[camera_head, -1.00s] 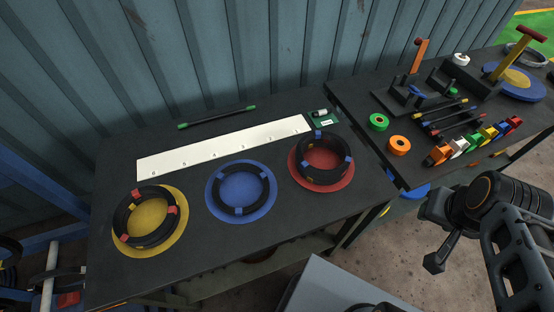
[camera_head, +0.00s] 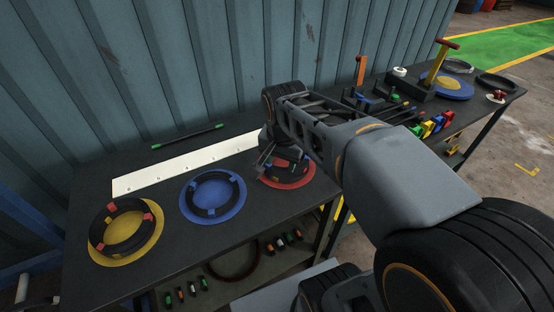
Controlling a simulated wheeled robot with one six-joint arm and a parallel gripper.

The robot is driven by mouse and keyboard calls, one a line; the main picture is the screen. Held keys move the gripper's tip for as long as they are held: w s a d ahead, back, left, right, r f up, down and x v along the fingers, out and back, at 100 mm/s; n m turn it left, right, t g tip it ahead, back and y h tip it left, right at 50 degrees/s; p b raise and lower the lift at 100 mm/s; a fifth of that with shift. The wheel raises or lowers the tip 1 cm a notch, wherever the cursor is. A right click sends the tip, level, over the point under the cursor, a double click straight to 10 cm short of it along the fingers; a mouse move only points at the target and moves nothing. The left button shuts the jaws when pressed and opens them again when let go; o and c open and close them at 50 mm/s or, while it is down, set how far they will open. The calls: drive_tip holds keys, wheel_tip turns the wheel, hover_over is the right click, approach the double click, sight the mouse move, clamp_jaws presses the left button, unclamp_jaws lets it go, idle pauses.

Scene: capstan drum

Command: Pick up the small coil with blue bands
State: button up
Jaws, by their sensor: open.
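Two black coils show blue bands. One (camera_head: 192,203) lies flat on the blue disc (camera_head: 183,204). The other (camera_head: 286,176) sits on the red disc (camera_head: 292,185), where orange marks also show low on the coil or on one below it. My gripper (camera_head: 262,167) is open, over the left side of the red disc and close to the coil there. My arm and gripper hide part of that coil, and I cannot tell whether they touch.
A white marked strip (camera_head: 175,173) and a dark rod with green ends (camera_head: 188,136) lie behind the discs, before the corrugated wall. My arm covers the bench's right part. Coloured blocks (camera_head: 432,126) stand on the farther bench.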

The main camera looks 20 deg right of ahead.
drive_tip(key=w+d+m+g+h+b, duration=0.1)
drive_tip(key=w+d+m+g+b, duration=0.15)
drive_tip(key=w+m, duration=0.85)
drive_tip(key=m, duration=0.3)
hover_over(286, 169)
drive_tip(key=shift+g, duration=0.25)
drive_tip(key=f, duration=0.8)
drive_tip(key=shift+w+a+f, duration=0.15)
drive_tip(key=shift+w+a, duration=0.2)
drive_tip(key=shift+s+d+f, duration=0.15)
drive_tip(key=shift+f, duration=1.35)
drive_tip(key=shift+s+d+f, duration=0.1)
drive_tip(key=shift+d+f, duration=0.05)
drive_tip(key=shift+f, duration=1.3)
clamp_jaws()
